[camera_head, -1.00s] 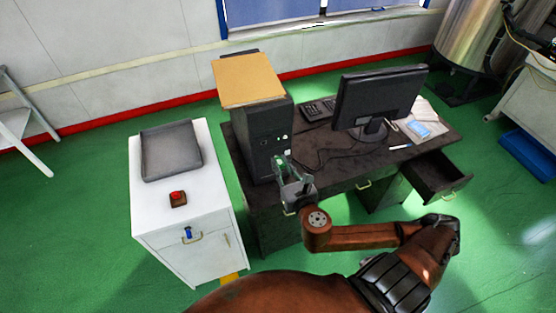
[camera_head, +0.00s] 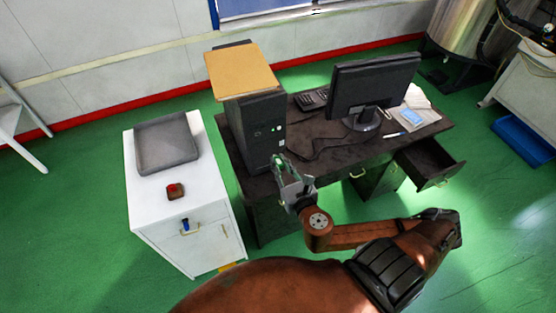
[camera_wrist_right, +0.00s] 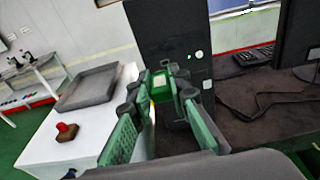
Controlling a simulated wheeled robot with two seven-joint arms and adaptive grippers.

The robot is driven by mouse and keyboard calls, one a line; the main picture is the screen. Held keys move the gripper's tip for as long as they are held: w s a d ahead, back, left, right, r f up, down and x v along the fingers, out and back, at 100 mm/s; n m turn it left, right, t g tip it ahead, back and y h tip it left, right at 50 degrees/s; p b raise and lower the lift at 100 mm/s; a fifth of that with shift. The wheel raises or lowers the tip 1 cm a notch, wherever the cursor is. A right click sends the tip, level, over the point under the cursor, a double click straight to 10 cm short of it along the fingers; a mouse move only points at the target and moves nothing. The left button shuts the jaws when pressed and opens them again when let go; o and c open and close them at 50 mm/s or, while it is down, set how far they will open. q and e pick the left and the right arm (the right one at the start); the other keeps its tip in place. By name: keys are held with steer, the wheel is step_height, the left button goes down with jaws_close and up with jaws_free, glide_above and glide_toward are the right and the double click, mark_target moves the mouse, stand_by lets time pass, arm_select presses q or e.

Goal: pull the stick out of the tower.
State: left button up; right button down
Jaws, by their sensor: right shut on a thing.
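The black computer tower (camera_head: 258,130) stands on the left end of the dark desk, its front with lit green buttons facing me. My right gripper (camera_head: 279,163) is in front of the lower part of that front. In the right wrist view, the gripper (camera_wrist_right: 166,90) is shut on a small green stick (camera_wrist_right: 160,83) with a pale patch. The tower's front (camera_wrist_right: 172,35) is right behind the stick; I cannot tell whether the stick touches it. My left gripper is not in view.
A white cabinet (camera_head: 205,205) stands left of the desk, with a grey tray (camera_head: 167,145) and a red button on a brown base (camera_head: 175,191) on top. A monitor (camera_head: 372,85) stands on the desk (camera_head: 320,155). A drawer (camera_head: 430,162) hangs open at the right.

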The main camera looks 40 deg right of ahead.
steer(key=shift+p+v, duration=0.3)
steer(key=shift+v, duration=0.8)
steer(key=shift+f, duration=0.15)
